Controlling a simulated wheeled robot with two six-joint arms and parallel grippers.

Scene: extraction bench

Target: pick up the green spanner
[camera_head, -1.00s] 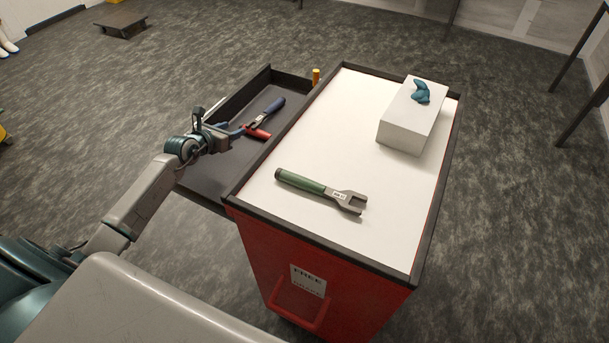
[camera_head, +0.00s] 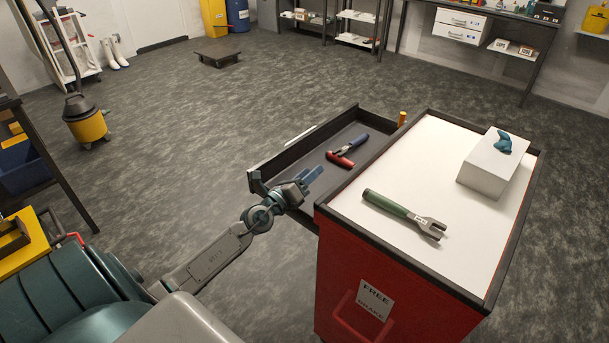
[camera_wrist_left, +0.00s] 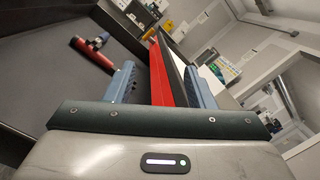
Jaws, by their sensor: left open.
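The green spanner (camera_head: 385,204) lies flat on the white top of the red cart (camera_head: 455,160), its grey open jaw toward the right front. It does not show in the left wrist view. My left gripper (camera_head: 312,176) is open and empty, over the near part of the open drawer, to the left of the cart top and apart from the spanner. In the left wrist view its blue fingers (camera_wrist_left: 163,84) stand either side of the cart's red and black edge, seen beyond them. My right gripper is not in view.
The dark drawer (camera_head: 290,160) holds a tool with red and blue parts (camera_head: 341,159). A white box (camera_head: 487,172) with a teal object (camera_head: 503,143) stands at the back right of the cart top. The cart's raised black rim (camera_head: 400,258) borders the top. The white surface around the spanner is clear.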

